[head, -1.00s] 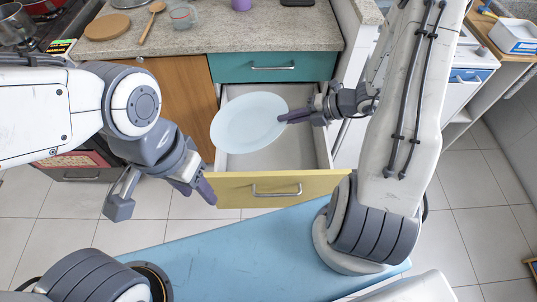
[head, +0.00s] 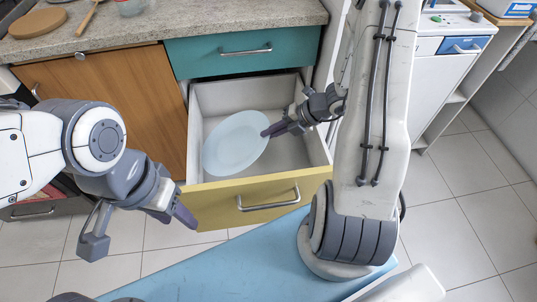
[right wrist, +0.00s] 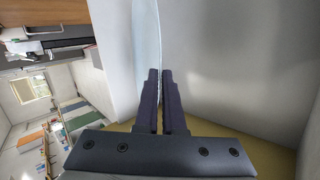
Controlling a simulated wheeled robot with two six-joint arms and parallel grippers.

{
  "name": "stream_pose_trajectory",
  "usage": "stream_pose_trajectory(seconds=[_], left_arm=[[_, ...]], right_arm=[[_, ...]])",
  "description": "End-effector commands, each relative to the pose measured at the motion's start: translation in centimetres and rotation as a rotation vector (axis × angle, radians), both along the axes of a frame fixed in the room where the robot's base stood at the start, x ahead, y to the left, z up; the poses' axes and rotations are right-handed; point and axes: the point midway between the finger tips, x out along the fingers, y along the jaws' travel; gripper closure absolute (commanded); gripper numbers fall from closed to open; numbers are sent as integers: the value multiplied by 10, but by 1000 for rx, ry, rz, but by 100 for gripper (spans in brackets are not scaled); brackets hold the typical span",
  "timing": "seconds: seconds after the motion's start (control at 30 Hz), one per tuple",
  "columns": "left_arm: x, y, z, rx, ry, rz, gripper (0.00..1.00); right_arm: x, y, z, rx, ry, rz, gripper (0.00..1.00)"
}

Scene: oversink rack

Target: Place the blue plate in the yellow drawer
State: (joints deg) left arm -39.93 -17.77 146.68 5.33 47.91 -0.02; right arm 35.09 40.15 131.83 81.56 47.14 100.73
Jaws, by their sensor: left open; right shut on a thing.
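The pale blue plate (head: 235,143) is inside the outline of the open yellow drawer (head: 225,193) in the head view, tilted. My right gripper (head: 271,131) is shut on the plate's right rim. In the right wrist view the plate (right wrist: 146,40) shows nearly edge-on, rising from between the closed fingers (right wrist: 160,100). Whether the plate touches the drawer floor I cannot tell. My left gripper (head: 140,222) is open and empty, in front of and left of the drawer.
A teal drawer (head: 218,50) is shut above the yellow one, under the countertop (head: 200,17). A wooden cabinet door (head: 115,95) is at the left. A round wooden board (head: 38,23) and a spoon (head: 88,17) lie on the counter. The tiled floor at right is clear.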

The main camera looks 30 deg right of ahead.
Motion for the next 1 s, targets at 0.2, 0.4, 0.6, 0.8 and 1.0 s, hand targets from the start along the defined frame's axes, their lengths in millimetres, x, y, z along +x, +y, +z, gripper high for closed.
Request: stream_pose_trajectory(seconds=[0.2, 0.4, 0.6, 0.8, 1.0], left_arm=[[0, 0, -18, 0, 0, 0, 50], [0, 0, -22, 0, 0, 0, 50], [0, 0, -36, 0, 0, 0, 50], [0, 0, -35, 0, 0, 0, 50], [0, 0, -36, 0, 0, 0, 50]], right_arm=[[1, 1, -38, 2, -2, 2, 100], [1, 2, -49, 2, -2, 3, 100], [1, 2, -78, 2, -2, 3, 100], [1, 2, -79, 1, -4, 3, 100], [1, 2, -82, 0, -1, 4, 90]])
